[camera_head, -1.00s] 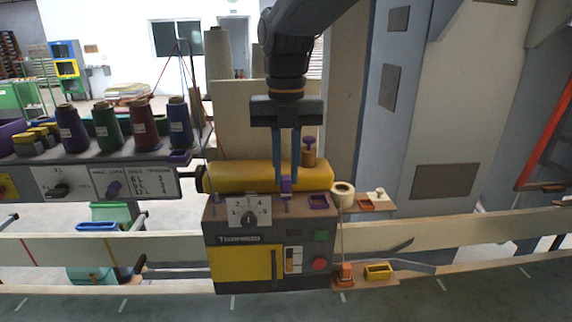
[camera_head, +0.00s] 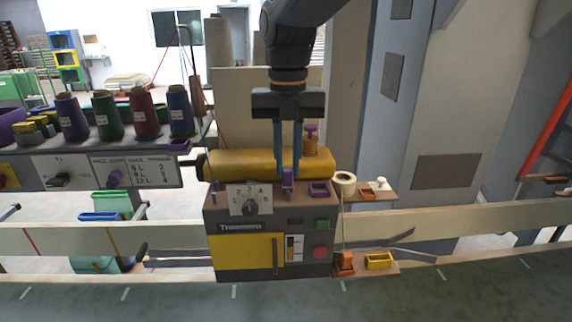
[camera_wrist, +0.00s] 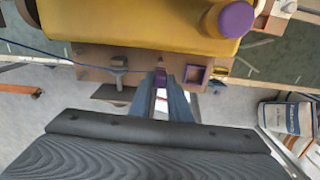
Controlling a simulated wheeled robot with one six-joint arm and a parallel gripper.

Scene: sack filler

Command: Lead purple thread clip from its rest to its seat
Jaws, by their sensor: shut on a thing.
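My gripper (camera_head: 288,176) is shut on the purple thread clip (camera_head: 288,184), holding it in front of the yellow cylinder on top of the sewing unit. The clip also shows between the fingertips in the wrist view (camera_wrist: 161,78). A purple open-topped square holder (camera_head: 319,189) sits just right of the clip on the same unit, and it shows again in the wrist view (camera_wrist: 196,75). Whether the clip touches the unit's top is unclear. A thin dark blue thread (camera_wrist: 50,54) runs leftward from the clip area in the wrist view.
The yellow cylinder (camera_head: 245,163) lies close behind my gripper, with a purple-topped knob (camera_head: 310,140) at its right. A white roll (camera_head: 343,184) and a small shelf (camera_head: 376,193) stand to the right. Thread cones (camera_head: 145,113) stand at left. An orange clip (camera_head: 344,262) and yellow holder (camera_head: 379,261) sit lower right.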

